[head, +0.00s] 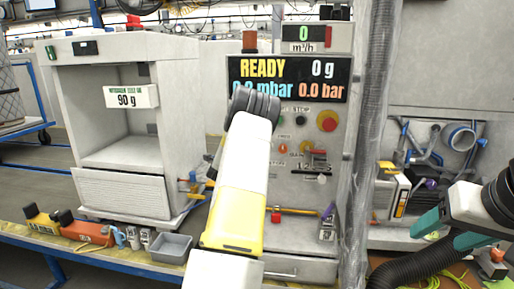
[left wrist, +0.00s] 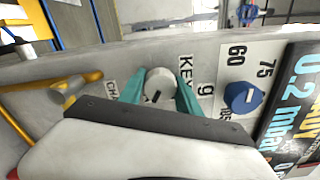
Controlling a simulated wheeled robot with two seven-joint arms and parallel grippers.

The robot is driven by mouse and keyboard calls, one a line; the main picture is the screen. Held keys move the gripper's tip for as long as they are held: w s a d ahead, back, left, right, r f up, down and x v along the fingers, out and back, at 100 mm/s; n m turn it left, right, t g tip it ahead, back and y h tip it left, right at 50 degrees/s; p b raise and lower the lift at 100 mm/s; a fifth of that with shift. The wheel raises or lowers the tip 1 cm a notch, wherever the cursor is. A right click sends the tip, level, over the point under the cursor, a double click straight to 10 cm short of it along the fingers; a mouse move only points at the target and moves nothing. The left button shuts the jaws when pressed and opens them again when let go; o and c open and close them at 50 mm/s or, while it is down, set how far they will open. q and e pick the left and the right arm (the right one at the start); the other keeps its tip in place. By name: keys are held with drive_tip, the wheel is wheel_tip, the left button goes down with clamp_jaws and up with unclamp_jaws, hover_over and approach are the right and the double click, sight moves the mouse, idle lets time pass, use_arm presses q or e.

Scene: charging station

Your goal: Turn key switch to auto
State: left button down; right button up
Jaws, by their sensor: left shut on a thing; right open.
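The key switch (left wrist: 158,86) is a round grey-white knob with a dark slot mark, next to a label reading "KEY" in the left wrist view. My left gripper (left wrist: 160,95) has its teal fingers on either side of this knob and is shut on it. In the head view my left arm covers the knob and the left gripper. The slot mark is tilted; I cannot tell which setting it stands at. My right gripper (head: 440,236) is open and empty at the right edge of the head view, away from the panel.
A blue dial (left wrist: 242,98) with numbers sits beside the switch. The display (head: 290,78) reads READY and 0 g. A red button (head: 327,121) is on the panel. A grey cabinet (head: 120,190) stands left; a transparent hose column (head: 368,120) runs right of the panel.

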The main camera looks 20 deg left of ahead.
use_arm(q)
drive_tip(key=shift+f, duration=0.1)
drive_tip(key=c, duration=0.9)
unclamp_jaws()
drive_tip(key=shift+o, duration=0.2)
drive_tip(key=v, duration=0.7)
drive_tip(key=shift+s, duration=0.4)
drive_tip(key=shift+d, duration=0.1)
